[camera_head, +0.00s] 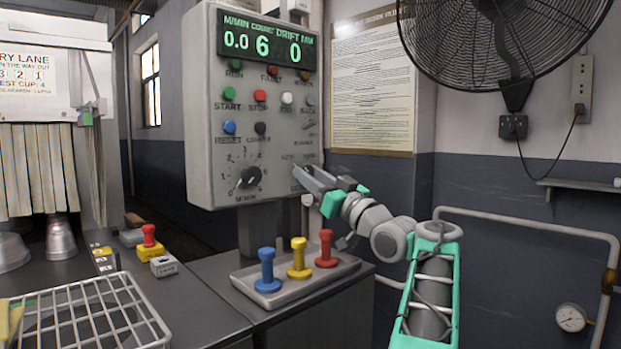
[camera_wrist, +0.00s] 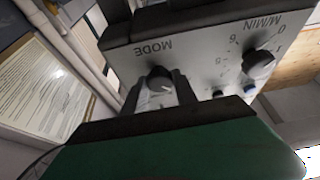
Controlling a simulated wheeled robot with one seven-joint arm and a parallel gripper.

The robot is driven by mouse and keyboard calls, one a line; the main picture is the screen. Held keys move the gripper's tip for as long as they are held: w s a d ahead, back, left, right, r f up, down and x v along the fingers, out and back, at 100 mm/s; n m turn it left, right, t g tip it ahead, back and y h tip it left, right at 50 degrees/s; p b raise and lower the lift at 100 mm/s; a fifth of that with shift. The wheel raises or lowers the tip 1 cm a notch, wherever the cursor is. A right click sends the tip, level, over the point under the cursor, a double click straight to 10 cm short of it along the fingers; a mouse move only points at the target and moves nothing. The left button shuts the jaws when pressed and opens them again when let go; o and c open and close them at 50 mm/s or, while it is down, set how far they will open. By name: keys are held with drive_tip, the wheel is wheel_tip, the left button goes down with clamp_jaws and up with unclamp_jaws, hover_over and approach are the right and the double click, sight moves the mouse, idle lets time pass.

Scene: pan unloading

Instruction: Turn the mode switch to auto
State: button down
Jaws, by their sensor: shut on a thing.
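The mode switch (camera_wrist: 159,76) is a dark round knob with a light pointer mark, under the upside-down label MODE in the wrist view. My gripper (camera_wrist: 159,98) is shut on it, with one dark finger on each side. In the head view my gripper (camera_head: 303,174) reaches in from the right to the lower right of the grey control panel (camera_head: 212,180). It hides the switch there. Small lettering shows above the fingertips, and I cannot tell which position the switch points to.
The M/MIN speed dial (camera_head: 249,177) is left of my gripper on the same panel. A tray (camera_head: 318,284) with blue, yellow and red knobbed pegs stands below. A wire rack (camera_head: 100,312) is at the front left. A wall fan (camera_head: 505,45) hangs at the upper right.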

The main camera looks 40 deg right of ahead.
drive_tip(key=c, duration=1)
unclamp_jaws()
drive_tip(key=v, duration=0.7)
drive_tip(key=shift+s+f, duration=0.2)
drive_tip(key=shift+s, duration=0.15)
